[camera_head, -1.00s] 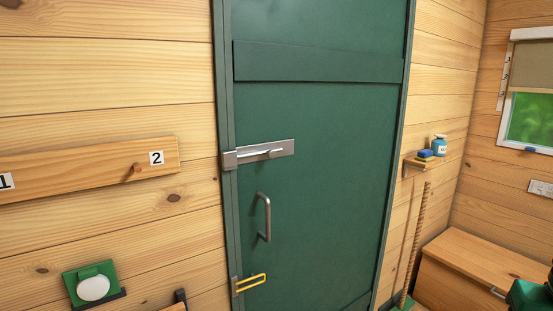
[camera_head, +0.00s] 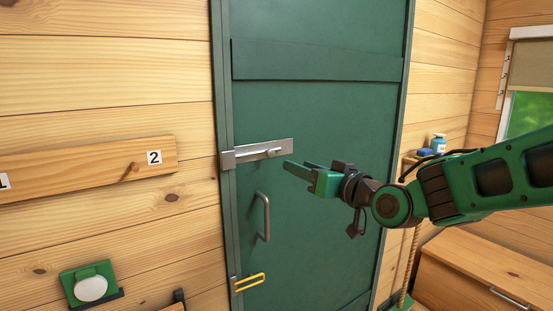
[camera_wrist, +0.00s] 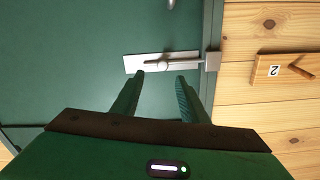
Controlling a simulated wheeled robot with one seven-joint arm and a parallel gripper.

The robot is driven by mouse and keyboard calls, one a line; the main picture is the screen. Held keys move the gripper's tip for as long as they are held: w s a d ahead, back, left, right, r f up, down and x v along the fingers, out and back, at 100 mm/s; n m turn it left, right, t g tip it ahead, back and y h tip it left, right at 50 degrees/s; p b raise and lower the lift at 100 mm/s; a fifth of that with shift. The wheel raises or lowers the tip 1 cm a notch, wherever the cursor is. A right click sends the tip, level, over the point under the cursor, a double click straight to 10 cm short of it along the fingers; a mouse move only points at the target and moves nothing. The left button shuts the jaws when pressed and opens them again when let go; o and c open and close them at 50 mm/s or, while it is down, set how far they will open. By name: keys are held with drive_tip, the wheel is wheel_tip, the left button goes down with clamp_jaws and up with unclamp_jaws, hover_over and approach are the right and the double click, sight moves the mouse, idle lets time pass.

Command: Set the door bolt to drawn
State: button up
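The door bolt (camera_head: 262,151) is a silver bar on a plate, on the green door (camera_head: 320,120). Its bar reaches left to the keeper (camera_head: 228,160) on the door frame. The bolt's knob (camera_head: 272,152) is toward the plate's right end. My gripper (camera_head: 290,170) is just right of and below the bolt, apart from it. In the wrist view the picture is upside down; the bolt plate (camera_wrist: 150,63) lies beyond the fingertips, and my gripper (camera_wrist: 161,76) is open with nothing between its fingers.
A door handle (camera_head: 264,216) is below the bolt, and a yellow latch (camera_head: 249,282) is lower. A wooden board with a peg (camera_head: 134,168) is on the left wall. A shelf with a bottle (camera_head: 438,143) and a wooden chest (camera_head: 480,262) are at the right.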

sight(272, 154)
drive_tip(key=x, duration=1.1)
drive_tip(key=shift+s+a+r, duration=0.1)
drive_tip(key=shift+r, duration=0.2)
clamp_jaws()
